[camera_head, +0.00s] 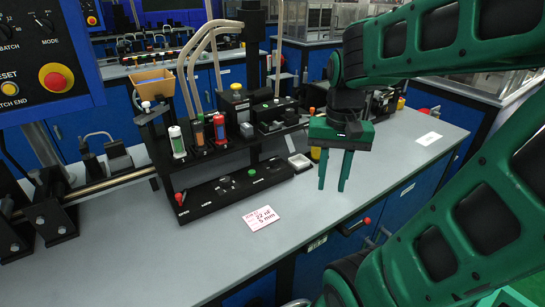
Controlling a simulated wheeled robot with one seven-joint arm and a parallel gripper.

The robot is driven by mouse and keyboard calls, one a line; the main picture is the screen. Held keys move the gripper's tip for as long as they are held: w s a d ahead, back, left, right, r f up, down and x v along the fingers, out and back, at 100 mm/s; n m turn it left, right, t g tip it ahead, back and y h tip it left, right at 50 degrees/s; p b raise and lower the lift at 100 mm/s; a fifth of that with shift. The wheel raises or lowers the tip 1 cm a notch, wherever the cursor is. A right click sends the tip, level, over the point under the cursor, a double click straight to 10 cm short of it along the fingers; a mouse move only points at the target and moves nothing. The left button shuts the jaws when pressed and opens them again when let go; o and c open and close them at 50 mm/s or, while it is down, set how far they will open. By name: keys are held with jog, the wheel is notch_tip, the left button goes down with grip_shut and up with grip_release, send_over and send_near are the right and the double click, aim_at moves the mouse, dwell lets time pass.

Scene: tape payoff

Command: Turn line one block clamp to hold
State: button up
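My gripper (332,187) hangs over the right part of the grey bench (330,240), fingers pointing down. Its two green fingers are apart with nothing between them. A low black panel (225,195) lies to its left, with a red-tipped lever (180,198) at its left end, small knobs and white labels too small to read for sure. Black clamp-like blocks (50,217) sit along a metal bar (110,180) at the far left. I cannot tell which part is the line one block clamp or how it is set. My gripper is well apart from all of these.
A black rack (165,150) with small bottles and curved pale tubes (215,60) stands behind the panel. A printed card (262,218) lies in front. A control box with a red button (56,77) is at upper left. The front bench top is mostly clear.

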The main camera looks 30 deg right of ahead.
jog(key=w+d+r+m, duration=0.1)
jog(key=w+r+m, duration=0.25)
jog(key=w, duration=0.85)
jog(key=m, duration=0.6)
send_over(275, 158)
notch_tip(275, 158, down, 11)
jog(key=shift+r, duration=0.15)
jog(key=shift+c, duration=0.3)
grip_shut()
